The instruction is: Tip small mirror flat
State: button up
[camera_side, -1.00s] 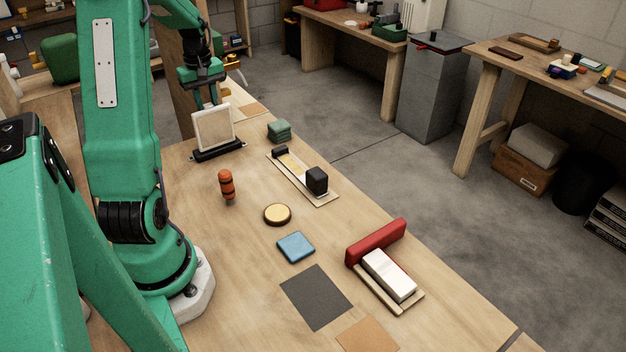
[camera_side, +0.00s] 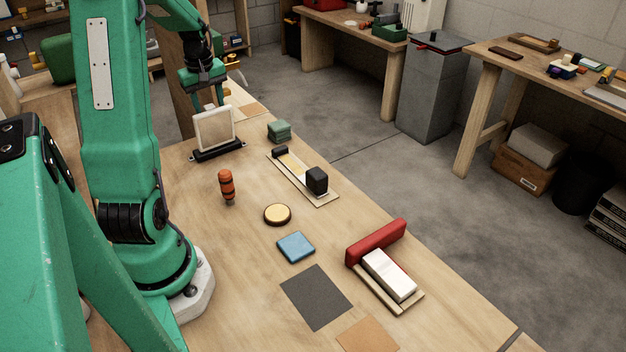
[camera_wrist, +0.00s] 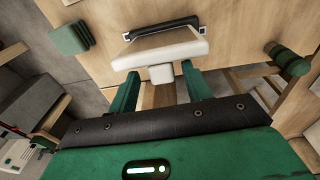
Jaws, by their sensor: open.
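The small mirror (camera_side: 215,130) is a pale square panel with a light frame. It stands upright, leaning slightly, on a black base (camera_side: 218,150) on the bench. In the wrist view the mirror (camera_wrist: 158,48) is seen from above, with a pale block on its near side and the black base (camera_wrist: 165,25) beyond. My gripper (camera_side: 207,100) is behind the mirror in the side view. In the wrist view my gripper (camera_wrist: 155,88) is open, its green fingers on either side of the block. I cannot tell whether they touch the mirror.
A green block (camera_side: 279,131), a long tray with a black block (camera_side: 317,180), an orange-and-black cylinder (camera_side: 227,186), a round yellow disc (camera_side: 277,214) and a blue square (camera_side: 296,247) stand nearby. The bench directly in front of the mirror is clear.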

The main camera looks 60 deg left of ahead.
jog(key=shift+r, duration=0.15)
jog(key=shift+s+d+r, duration=0.1)
jog(key=shift+d+r, duration=0.05)
jog(key=shift+r, duration=1.1)
jog(key=shift+s+d+r, duration=0.1)
jog(key=shift+r, duration=1.15)
jog(key=shift+s+d+r, duration=0.1)
jog(key=shift+d+r, duration=0.05)
jog(key=shift+r, duration=1.1)
jog(key=shift+w+a, duration=0.1)
jog(key=shift+a, duration=0.1)
jog(key=c, duration=0.9)
jog(key=shift+a+r, duration=0.15)
jog(key=shift+a, duration=0.05)
grip_shut()
jog(key=a+r+g+h, duration=0.1)
jog(key=a+r+h, duration=0.1)
jog(key=a, duration=0.6)
jog(key=shift+w+r, duration=0.4)
jog(key=shift+r, duration=0.15)
jog(key=shift+a, duration=0.1)
